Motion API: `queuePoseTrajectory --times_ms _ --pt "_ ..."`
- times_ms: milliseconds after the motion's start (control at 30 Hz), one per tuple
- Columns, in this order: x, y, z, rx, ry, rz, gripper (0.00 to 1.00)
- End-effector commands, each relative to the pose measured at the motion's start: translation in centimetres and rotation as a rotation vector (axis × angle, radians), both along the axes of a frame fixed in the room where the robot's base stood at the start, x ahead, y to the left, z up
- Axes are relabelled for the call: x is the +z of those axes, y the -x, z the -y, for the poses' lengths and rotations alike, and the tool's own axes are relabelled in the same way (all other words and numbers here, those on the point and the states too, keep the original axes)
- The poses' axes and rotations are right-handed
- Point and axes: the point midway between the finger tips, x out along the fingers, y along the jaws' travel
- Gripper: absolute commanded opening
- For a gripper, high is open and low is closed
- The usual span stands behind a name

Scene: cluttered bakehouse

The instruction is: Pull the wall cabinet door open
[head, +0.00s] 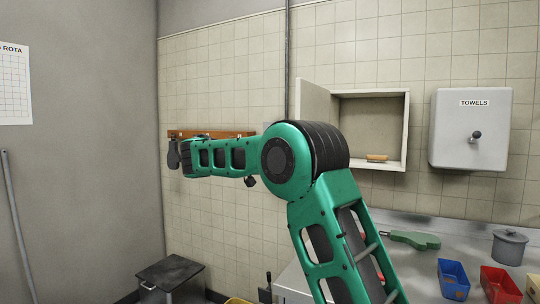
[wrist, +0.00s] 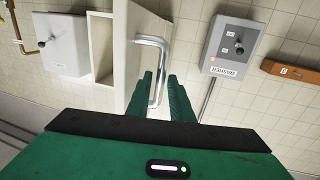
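The wall cabinet (head: 405,130) is a cream box on the tiled wall, its inside in plain view. Its door (head: 316,105) stands swung well out on the left side. In the wrist view, which looks upside down, the door (wrist: 140,25) carries a silver bar handle (wrist: 152,42). My gripper (wrist: 160,75) has its two green fingers apart. The handle shows in the gap between them; I cannot tell whether it touches either finger. In the head view my arm covers the lower door area, and I cannot make out the gripper there.
A towel dispenser (head: 470,130) hangs right of the cabinet. A grey washer box (wrist: 230,48) and a wooden rail (head: 210,134) are on the wall on the door's other side.

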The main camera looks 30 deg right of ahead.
Motion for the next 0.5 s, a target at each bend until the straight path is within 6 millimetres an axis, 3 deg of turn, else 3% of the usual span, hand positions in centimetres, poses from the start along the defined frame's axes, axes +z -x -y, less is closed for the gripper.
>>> queuePoseTrajectory --times_ms 133,500 --pt "0.0 0.8 -2.2 0.002 0.0 -0.001 0.2" --pt "-0.1 2.1 -5.5 0.002 0.002 -0.001 0.2"
